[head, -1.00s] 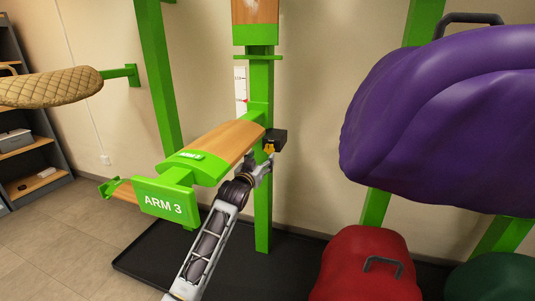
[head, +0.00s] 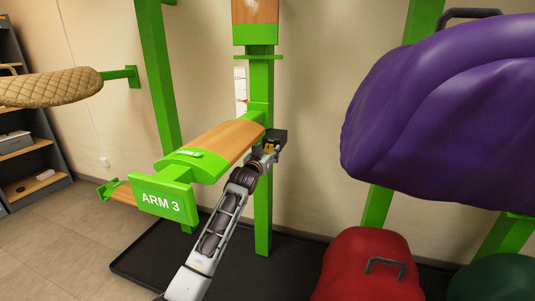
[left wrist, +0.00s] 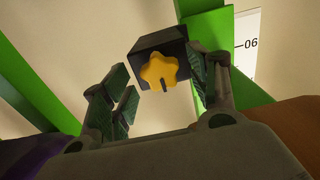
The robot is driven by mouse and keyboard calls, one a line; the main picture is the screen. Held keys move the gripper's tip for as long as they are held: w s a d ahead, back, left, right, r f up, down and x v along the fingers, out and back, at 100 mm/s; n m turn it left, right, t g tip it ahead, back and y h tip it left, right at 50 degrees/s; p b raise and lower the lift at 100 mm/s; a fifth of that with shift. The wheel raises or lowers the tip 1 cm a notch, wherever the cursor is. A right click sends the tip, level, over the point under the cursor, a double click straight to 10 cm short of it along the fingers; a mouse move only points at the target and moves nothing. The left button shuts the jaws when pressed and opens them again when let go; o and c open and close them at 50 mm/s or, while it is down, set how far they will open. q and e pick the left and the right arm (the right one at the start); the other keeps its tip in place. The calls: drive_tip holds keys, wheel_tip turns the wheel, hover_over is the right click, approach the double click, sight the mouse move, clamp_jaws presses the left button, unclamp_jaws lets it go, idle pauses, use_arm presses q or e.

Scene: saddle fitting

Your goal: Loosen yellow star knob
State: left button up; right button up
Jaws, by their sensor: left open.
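The yellow star knob (left wrist: 159,70) sits on a dark block (left wrist: 150,43) in the left wrist view, with a dark mark on its lower part. In the head view the knob (head: 269,148) is a small yellow patch below the dark block (head: 277,136) on the green post. My left gripper (left wrist: 163,85) is open, with its fingers to either side of the knob. From the wrist view I cannot tell whether either finger touches it. In the head view my left gripper (head: 267,156) is at the block and partly covers the knob. My right gripper is not in view.
The green and wood arm labelled ARM 3 (head: 161,201) juts out left of my left gripper. A large purple padded item (head: 440,110) hangs at the right, and a red one (head: 368,268) is below it. A black tray (head: 150,255) lies on the floor.

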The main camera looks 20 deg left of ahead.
use_arm(q)
drive_tip(key=shift+w, duration=0.35)
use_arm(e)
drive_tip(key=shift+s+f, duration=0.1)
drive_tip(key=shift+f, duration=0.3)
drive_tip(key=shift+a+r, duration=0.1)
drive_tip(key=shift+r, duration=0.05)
use_arm(q)
drive_tip(key=c, duration=1)
drive_tip(key=shift+o, duration=0.2)
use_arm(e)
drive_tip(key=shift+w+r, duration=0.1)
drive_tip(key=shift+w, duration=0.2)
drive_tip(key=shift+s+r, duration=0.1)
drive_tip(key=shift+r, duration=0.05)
